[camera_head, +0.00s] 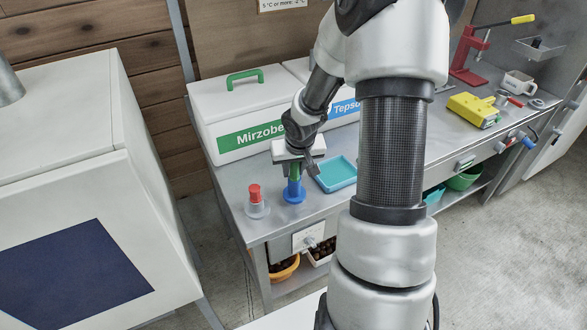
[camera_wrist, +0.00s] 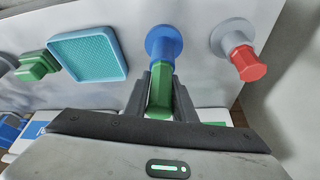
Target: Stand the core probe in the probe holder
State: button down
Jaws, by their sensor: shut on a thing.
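My gripper (camera_head: 297,172) is shut on the green handle (camera_head: 294,171) of what looks like the core probe, over the near left part of the bench. In the wrist view the green handle (camera_wrist: 160,98) sits between my two fingers (camera_wrist: 160,84). A blue holder (camera_head: 294,191) with a round foot stands directly below the handle; it also shows in the wrist view (camera_wrist: 164,43). The probe looks upright and in line with this holder. The probe's lower part is hidden, so I cannot tell how deep it sits.
A grey holder with a red hexagonal piece (camera_head: 254,193) stands close on the left. A teal tray (camera_head: 337,174) lies to the right. A white box with a green handle (camera_head: 240,108) stands behind. A green block (camera_wrist: 38,65) shows beyond the tray in the wrist view.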

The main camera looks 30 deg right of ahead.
jog(key=shift+r+p, duration=0.55)
jog(key=shift+r, duration=0.1)
jog(key=c, duration=2.2)
grip_release()
grip_shut()
jog(key=shift+r+p, duration=2.75)
jog(key=shift+r, duration=0.35)
